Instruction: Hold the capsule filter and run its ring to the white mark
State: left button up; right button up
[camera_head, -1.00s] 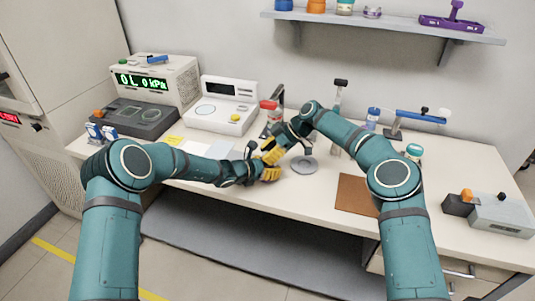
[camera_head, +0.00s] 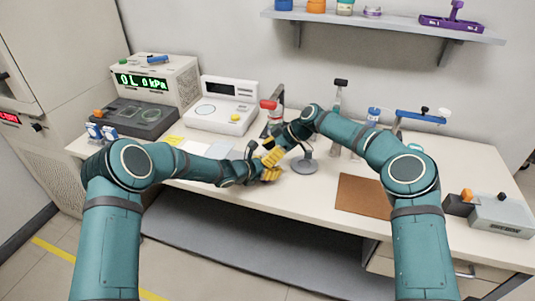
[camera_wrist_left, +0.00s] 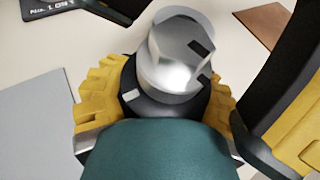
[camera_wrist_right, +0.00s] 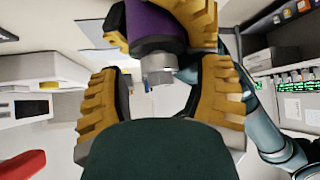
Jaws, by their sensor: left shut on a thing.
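The capsule filter shows as a purple body (camera_wrist_right: 155,22) with a black collar and a silver end in the right wrist view. In the left wrist view its silver part (camera_wrist_left: 178,65) rises from a black collar bearing a white mark (camera_wrist_left: 131,95), with dark marks on the silver. My left gripper (camera_head: 270,175) is shut on the filter, one yellow finger on each side. My right gripper (camera_wrist_right: 160,85) is open, its fingers apart on either side of the silver end. I cannot tell any contact there. In the head view the grippers hide the filter.
A brown mat (camera_head: 362,197) lies to the right, and a white instrument (camera_head: 220,110) stands back left. The front table strip is fairly clear.

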jog(key=v, duration=1.2)
jog(key=x, duration=1.2)
grip_shut()
